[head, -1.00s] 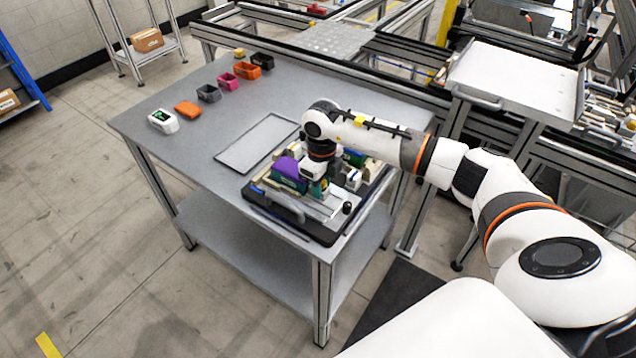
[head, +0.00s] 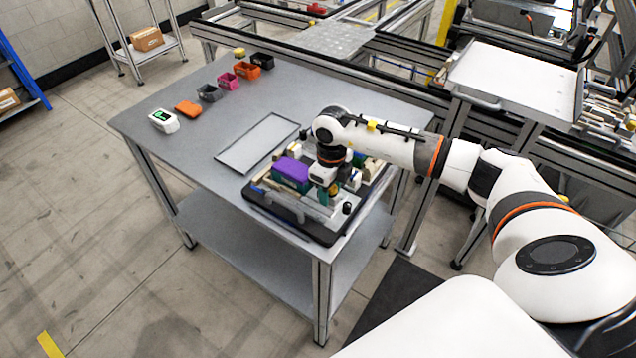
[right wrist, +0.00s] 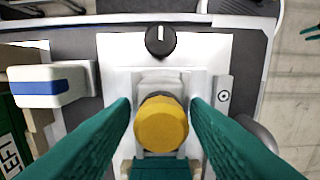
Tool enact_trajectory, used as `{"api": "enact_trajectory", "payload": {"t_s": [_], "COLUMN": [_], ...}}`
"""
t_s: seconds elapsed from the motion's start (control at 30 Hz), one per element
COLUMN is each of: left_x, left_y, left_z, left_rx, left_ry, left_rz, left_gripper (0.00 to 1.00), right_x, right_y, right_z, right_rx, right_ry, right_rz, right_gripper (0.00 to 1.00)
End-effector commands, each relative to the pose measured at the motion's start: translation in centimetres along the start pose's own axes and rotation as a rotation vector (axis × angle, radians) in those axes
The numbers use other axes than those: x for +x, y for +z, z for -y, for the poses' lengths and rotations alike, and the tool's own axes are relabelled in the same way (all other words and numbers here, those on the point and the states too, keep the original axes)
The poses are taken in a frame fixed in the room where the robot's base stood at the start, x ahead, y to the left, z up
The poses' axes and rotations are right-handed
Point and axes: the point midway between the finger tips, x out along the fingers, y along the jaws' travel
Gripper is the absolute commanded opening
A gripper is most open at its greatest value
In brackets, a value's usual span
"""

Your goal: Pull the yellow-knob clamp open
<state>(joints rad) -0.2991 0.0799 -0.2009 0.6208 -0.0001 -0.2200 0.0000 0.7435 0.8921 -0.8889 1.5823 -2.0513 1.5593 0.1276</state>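The yellow knob (right wrist: 161,122) of the clamp sits in the middle of the right wrist view, on a pale metal base. My right gripper (right wrist: 160,108) has its two green fingers on either side of the knob, with a narrow gap showing on each side, so it looks open around it. In the head view my right gripper (head: 328,196) points down at the front right of the fixture pallet (head: 287,213); the knob shows there as a small yellow spot (head: 334,189). My left gripper is not in view.
A black round knob (right wrist: 160,40) stands just beyond the yellow one. A white block with a blue stripe (right wrist: 50,86) is to its left. A purple-topped block (head: 292,169) sits on the pallet. Several small bins and a flat grey panel (head: 257,143) lie on the table.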

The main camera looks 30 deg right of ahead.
Motion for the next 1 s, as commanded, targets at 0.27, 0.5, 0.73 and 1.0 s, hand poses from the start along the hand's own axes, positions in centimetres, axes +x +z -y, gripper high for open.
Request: {"api": "enact_trajectory", "payload": {"t_s": [0.27, 0.5, 0.73, 1.0], "left_x": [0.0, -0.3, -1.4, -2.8], "left_y": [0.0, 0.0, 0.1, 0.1], "left_z": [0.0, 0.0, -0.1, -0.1], "left_rx": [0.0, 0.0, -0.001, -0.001], "left_ry": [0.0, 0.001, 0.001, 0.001], "left_rz": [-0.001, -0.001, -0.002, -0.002], "left_gripper": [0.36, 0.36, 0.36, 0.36], "right_x": [0.0, -0.4, -2.2, -4.4], "right_y": [-0.1, -0.1, -0.1, 0.0], "right_z": [0.0, 0.0, 0.0, 0.0], "right_rx": [0.0, -0.001, -0.001, 0.0], "right_ry": [0.0, 0.0, 0.001, 0.0], "right_rz": [-0.001, -0.002, -0.003, -0.002], "right_gripper": [0.42, 0.42, 0.42, 0.42]}}
